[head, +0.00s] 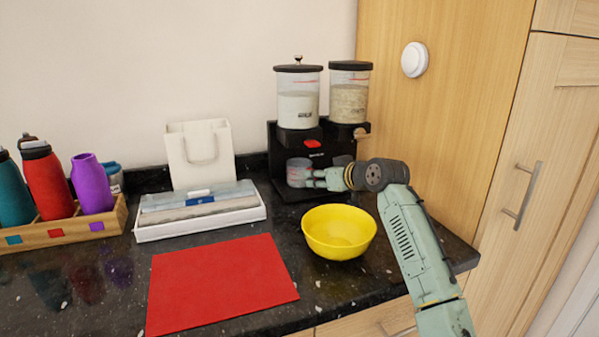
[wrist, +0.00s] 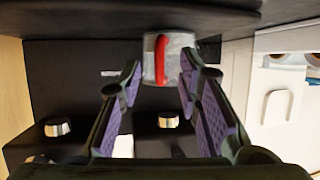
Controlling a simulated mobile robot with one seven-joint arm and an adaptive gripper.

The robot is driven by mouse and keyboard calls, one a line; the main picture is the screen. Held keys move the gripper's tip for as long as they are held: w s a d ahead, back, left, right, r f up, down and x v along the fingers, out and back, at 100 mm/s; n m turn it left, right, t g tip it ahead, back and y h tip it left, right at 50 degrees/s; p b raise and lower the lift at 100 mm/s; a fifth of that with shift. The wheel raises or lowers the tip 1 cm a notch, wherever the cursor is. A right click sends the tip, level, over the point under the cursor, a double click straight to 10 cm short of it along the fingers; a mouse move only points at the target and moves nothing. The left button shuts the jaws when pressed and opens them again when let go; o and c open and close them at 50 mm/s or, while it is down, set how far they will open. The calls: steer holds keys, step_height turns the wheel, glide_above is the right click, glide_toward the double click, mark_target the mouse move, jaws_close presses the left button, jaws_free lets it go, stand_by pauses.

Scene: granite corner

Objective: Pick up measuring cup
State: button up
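The measuring cup (head: 298,168) is clear, with a red handle, and stands upright on the base of the black dispenser (head: 283,143), below its left jar. In the wrist view the cup (wrist: 178,58) shows at the top centre, its red handle facing me. My gripper (head: 316,179) is at the right side of the cup in the head view. In the wrist view my gripper (wrist: 160,72) is open, with one fingertip on each side of the handle. The right fingertip overlaps the cup's edge; I cannot tell if it touches.
A yellow bowl (head: 339,232) stands on the dark counter below my arm. A red mat (head: 218,283) lies to its left. A white tray (head: 200,217), a white bag (head: 200,155) and a wooden bottle rack (head: 62,229) are further left. A wooden cabinet wall (head: 440,120) closes the right side.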

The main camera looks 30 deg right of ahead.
steer(key=shift+w+d+f, duration=0.1)
steer(key=shift+w, duration=0.15)
steer(key=shift+c, duration=0.2)
jaws_close()
stand_by(0.4)
